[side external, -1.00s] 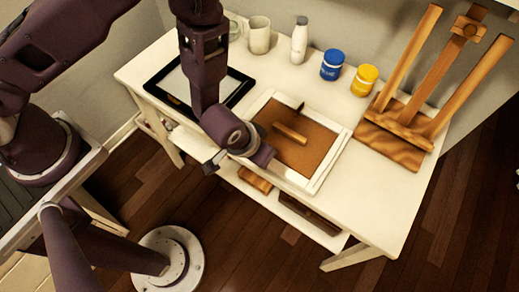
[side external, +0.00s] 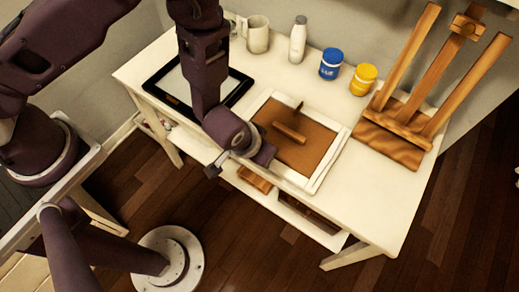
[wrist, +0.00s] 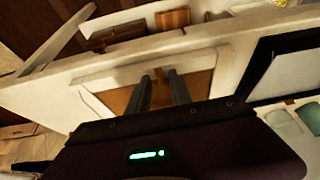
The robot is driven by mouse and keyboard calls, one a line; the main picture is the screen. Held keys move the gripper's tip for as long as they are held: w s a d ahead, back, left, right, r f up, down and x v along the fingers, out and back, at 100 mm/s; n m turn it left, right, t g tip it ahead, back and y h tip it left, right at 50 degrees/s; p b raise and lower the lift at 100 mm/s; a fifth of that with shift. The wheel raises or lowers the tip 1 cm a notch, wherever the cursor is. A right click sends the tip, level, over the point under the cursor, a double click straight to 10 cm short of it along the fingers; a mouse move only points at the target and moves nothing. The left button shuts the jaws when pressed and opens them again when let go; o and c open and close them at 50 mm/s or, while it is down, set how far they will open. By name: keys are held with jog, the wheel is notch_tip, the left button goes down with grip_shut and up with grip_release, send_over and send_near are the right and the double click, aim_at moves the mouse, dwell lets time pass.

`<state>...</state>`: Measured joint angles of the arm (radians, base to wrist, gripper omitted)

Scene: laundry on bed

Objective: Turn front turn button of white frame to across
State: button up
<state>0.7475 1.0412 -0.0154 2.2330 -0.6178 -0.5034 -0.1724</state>
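The white frame (side external: 334,160) lies flat on the white table with its brown backing (side external: 314,144) facing up. A wooden bar (side external: 290,133) stands out from the backing, and a small dark turn button (side external: 299,106) shows at the far edge. My gripper (side external: 268,158) is low over the frame's near edge and hides the front turn button in the side view. In the wrist view my gripper (wrist: 160,74) points down at the frame (wrist: 98,84) with its two fingers apart. A small tan piece shows near the fingertips; I cannot tell whether it is the front button.
A black tray-like frame (side external: 158,97) lies left of the white frame. A mug (side external: 257,36), white bottle (side external: 298,44), blue jar (side external: 331,64) and yellow jar (side external: 363,80) line the back. A wooden easel (side external: 392,140) stands right. The table's right front is clear.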

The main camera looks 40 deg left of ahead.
jog(key=shift+r, duration=0.1)
jog(key=v, duration=0.7)
jog(key=a+r+h, duration=0.2)
jog(key=a+r, duration=0.2)
jog(key=r, duration=0.7)
jog(key=a+r+h, duration=0.1)
jog(key=a+r, duration=0.2)
jog(key=r, duration=0.8)
jog(key=s+a+r+y, duration=0.1)
jog(key=s+a+r, duration=0.2)
jog(key=s+a, duration=0.3)
jog(key=s+a+r+t+y, duration=0.1)
jog(key=s+a+r+y, duration=0.1)
jog(key=s+a+r, duration=0.2)
jog(key=s+a, duration=0.2)
jog(key=a, duration=0.1)
jog(key=shift+s+a, duration=0.2)
jog(key=shift+s, duration=0.2)
